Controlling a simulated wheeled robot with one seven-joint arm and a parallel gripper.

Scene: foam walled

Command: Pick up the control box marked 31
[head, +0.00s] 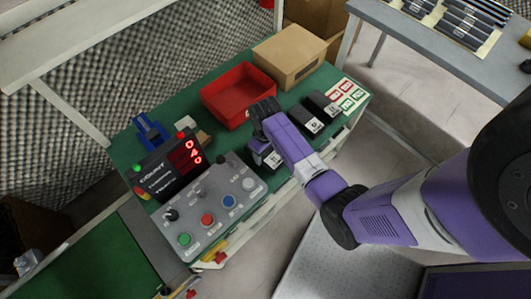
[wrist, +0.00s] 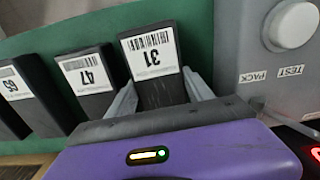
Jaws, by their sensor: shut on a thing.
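The control box marked 31 (wrist: 152,62) is black with a white barcode label and stands between my gripper's fingers in the wrist view. In the head view the same box (head: 265,154) shows beside the grey button panel, partly hidden by my arm. My gripper (wrist: 161,98) is shut on it, one grey finger on each side. I cannot tell whether the box is clear of the green table. A similar black box marked 47 (wrist: 86,78) stands just left of it in the wrist view, and one marked 65 (wrist: 22,95) stands farther left.
The grey button panel (head: 212,205) and a red-digit display (head: 187,156) stand left of the boxes. A red bin (head: 213,98) and a cardboard box (head: 289,60) are behind. Label cards (head: 346,98) lie at the table's right end. Green surface is bare behind the boxes.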

